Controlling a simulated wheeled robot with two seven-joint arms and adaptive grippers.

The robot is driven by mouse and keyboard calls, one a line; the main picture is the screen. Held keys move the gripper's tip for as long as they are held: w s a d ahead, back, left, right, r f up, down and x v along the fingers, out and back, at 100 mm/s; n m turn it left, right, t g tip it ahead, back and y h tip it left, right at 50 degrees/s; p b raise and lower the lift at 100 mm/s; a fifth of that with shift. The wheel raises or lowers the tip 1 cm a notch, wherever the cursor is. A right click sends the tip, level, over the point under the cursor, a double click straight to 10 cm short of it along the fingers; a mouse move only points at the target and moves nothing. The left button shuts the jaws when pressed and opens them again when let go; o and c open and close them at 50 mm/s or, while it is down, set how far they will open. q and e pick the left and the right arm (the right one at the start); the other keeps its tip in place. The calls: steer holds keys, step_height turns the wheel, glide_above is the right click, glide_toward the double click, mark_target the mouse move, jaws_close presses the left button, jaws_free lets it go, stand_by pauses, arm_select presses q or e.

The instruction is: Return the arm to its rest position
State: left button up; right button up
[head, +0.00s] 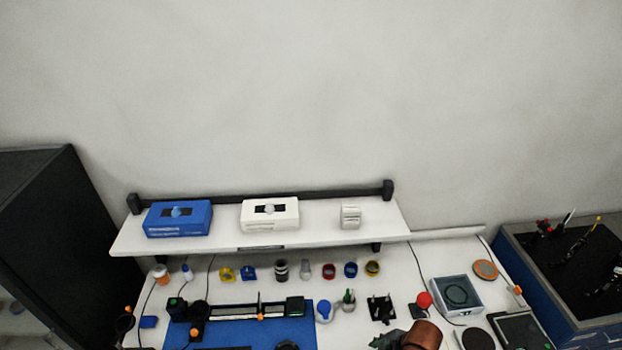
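Neither of my grippers can be made out in the head view, and no arm of mine is clearly seen. The white bench (230,293) fills the lower part of the picture, and its front is cut off by the bottom edge. A blue mat (230,337) lies on it with a dark rail assembly (245,312) across its back. A copper-coloured cylinder (423,335) with a dark shape at its left is cut off at the bottom edge; I cannot tell what it is.
A shelf (325,225) above the bench holds a blue box (178,229), a white box (270,223) and a small white item (350,217). Several small vessels line the bench's back. A dark cabinet (85,215) stands left; a blue-sided case (552,289) stands right.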

steer(key=s+d+f+m+t+h, duration=0.2)
steer(key=s+d+m+h, duration=0.2)
steer(key=s+d+m, duration=1.15)
steer(key=s+a+f+g+b, duration=0.2)
steer(key=f+b, duration=0.9)
steer(key=f, duration=3.1)
steer(key=s+d+f+n+g+b, duration=0.1)
steer(key=s+f+b, duration=0.6)
steer(key=s+f, duration=1.3)
step_height(320, 180, down, 4)
